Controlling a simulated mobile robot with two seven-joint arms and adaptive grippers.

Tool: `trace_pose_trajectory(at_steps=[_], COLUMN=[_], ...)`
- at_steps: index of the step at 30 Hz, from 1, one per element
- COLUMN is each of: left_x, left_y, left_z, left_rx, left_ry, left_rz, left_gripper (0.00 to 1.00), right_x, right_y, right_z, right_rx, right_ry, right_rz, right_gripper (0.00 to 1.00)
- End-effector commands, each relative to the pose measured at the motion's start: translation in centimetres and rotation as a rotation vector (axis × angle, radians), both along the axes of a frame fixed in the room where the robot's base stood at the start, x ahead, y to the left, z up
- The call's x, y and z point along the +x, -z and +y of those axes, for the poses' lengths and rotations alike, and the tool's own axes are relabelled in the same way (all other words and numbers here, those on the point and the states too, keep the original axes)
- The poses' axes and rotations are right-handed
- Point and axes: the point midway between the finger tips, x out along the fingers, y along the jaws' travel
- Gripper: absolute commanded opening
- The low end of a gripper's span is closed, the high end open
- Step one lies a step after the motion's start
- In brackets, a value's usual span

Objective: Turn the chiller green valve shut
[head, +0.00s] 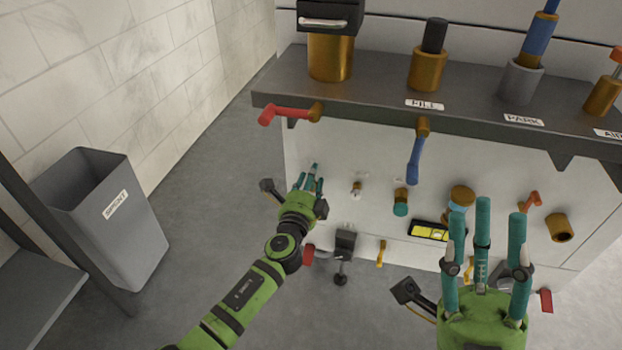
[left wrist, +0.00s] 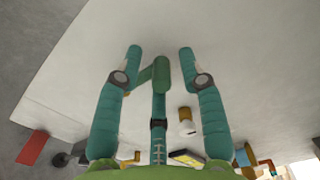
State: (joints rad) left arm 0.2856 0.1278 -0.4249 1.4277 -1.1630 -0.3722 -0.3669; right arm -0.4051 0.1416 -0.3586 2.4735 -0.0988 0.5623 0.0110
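A green handle-like piece (left wrist: 161,72), likely the chiller green valve, shows in the left wrist view with a slanted arm on its left. It lies between the outer fingertips of my left gripper (left wrist: 160,52), in line with the middle finger; contact cannot be told. In the head view my left gripper (head: 312,178) is at the panel's left part, its fingers spread, and I cannot make out the green handle there. My right gripper (head: 485,225) is at lower right, fingers spread and pointing up, with nothing in it.
A grey bin (head: 110,220) stands at left, with free floor between.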

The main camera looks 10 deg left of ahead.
Motion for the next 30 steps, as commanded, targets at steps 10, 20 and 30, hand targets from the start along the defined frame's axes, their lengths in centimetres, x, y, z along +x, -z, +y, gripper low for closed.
trace_pose_trajectory(at_steps=[10, 20, 30], left_x=[-0.6, -6.6, -11.6], left_y=[-0.1, 0.1, 0.0], left_z=[0.0, 0.2, 0.4], left_rx=[-0.002, -0.003, -0.001], left_ry=[0.002, 0.003, 0.001], left_rz=[-0.002, 0.001, 0.0], left_gripper=[0.4, 0.4, 0.4], right_x=[0.1, 0.0, 0.0], right_y=[0.2, 0.1, 0.0], right_z=[0.0, 0.0, 0.0], right_rx=[-0.005, -0.002, -0.001], right_ry=[0.001, 0.001, 0.002], right_rz=[0.004, 0.0, 0.0], right_gripper=[0.4, 0.4, 0.4])
